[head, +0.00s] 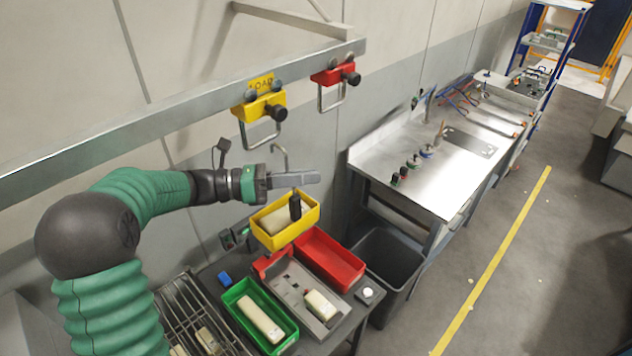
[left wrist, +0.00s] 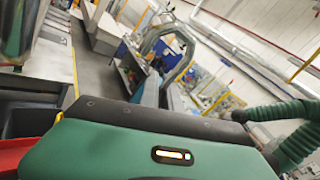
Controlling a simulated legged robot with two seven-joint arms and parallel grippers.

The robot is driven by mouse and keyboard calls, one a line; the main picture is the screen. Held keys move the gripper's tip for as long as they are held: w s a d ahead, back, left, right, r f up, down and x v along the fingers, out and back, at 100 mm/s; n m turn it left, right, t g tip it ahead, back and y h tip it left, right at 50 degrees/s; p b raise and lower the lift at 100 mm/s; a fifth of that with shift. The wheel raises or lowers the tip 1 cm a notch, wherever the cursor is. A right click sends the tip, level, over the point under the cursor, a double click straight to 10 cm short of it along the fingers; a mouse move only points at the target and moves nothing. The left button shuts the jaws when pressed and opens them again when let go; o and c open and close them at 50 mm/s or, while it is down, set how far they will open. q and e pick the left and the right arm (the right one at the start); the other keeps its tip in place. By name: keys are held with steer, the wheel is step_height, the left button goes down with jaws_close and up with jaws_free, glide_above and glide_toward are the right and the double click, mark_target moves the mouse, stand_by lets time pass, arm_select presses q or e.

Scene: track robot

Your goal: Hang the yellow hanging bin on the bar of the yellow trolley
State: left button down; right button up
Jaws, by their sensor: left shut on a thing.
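The yellow hanging bin (head: 268,238) hangs level in the air below my left gripper (head: 303,179), with a cream block (head: 281,220) in it. My left gripper is shut on the bin's upright hanger, whose dark lower part (head: 295,206) shows under the jaws. The hanger's grey hook (head: 281,152) rises above the jaws. The yellow trolley (head: 258,107) sits on the overhead rail by a "LOAD" sign. Its wire bar (head: 262,143) hangs below it, to the upper left of the hook, apparently apart from it. The jaws hide the hanger's middle. My right gripper is not visible.
A red trolley (head: 335,74) is farther along the grey rail (head: 180,112). Below the bin, a table holds a red bin (head: 345,262), a green bin (head: 240,292), a grey tray and a wire rack. A steel workbench (head: 400,155) stands to the right.

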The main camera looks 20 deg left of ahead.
arm_select(q)
steer(key=w+a+f, duration=0.2)
steer(key=w+a, duration=0.1)
steer(key=a, duration=0.4)
steer(key=shift+b, duration=0.4)
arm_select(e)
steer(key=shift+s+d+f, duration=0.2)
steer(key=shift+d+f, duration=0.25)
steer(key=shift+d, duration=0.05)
arm_select(q)
steer(key=shift+a, duration=0.15)
